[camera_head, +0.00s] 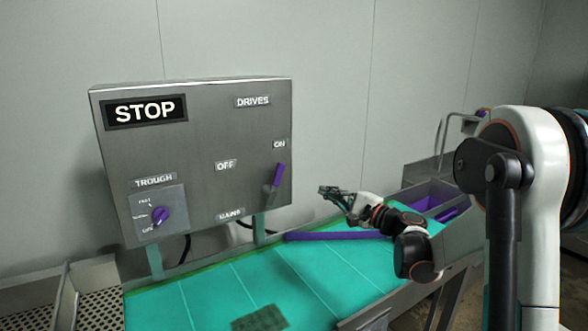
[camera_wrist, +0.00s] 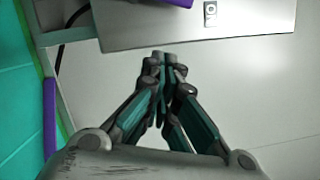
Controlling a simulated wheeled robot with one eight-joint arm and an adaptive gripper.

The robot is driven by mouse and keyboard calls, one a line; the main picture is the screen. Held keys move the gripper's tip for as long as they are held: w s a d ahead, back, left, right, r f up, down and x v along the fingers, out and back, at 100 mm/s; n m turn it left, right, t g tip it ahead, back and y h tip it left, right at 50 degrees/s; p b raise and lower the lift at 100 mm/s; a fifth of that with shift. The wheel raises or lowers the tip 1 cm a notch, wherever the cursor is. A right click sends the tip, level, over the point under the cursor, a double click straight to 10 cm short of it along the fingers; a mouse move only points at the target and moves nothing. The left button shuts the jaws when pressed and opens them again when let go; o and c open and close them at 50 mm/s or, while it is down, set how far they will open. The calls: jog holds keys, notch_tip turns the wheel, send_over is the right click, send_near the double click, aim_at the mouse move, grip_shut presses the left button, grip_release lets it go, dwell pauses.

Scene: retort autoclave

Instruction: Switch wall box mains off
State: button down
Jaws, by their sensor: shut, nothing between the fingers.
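The OFF label (camera_head: 226,165) is to the left of the lever, and the MAINS label (camera_head: 230,214) is below. A purple part (camera_wrist: 180,3) shows at the top edge of the wrist view. My gripper (camera_head: 328,191) is shut and empty, to the right of the box and apart from the lever.
The box also has a STOP sign (camera_head: 145,111), a DRIVES label (camera_head: 253,101) and a TROUGH knob (camera_head: 160,215). A turquoise belt (camera_head: 290,280) runs below. A purple bar (camera_head: 335,236) lies along its back edge. A purple-lined tray (camera_head: 437,188) is at the right.

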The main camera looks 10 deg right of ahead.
aim_at(275, 184)
jog(key=shift+w, duration=0.1)
dwell(0.3)
jog(key=w+a+r+p, duration=0.1)
jog(key=w+a+r, duration=0.1)
jog(key=w+a, duration=0.5)
jog(key=shift+w+a, duration=0.15)
jog(key=shift+a, duration=0.6)
jog(key=shift+r, duration=0.15)
jog(key=shift+a+r+n, duration=0.15)
jog(key=shift+a+n, duration=0.05)
jog(key=shift+n, duration=0.2)
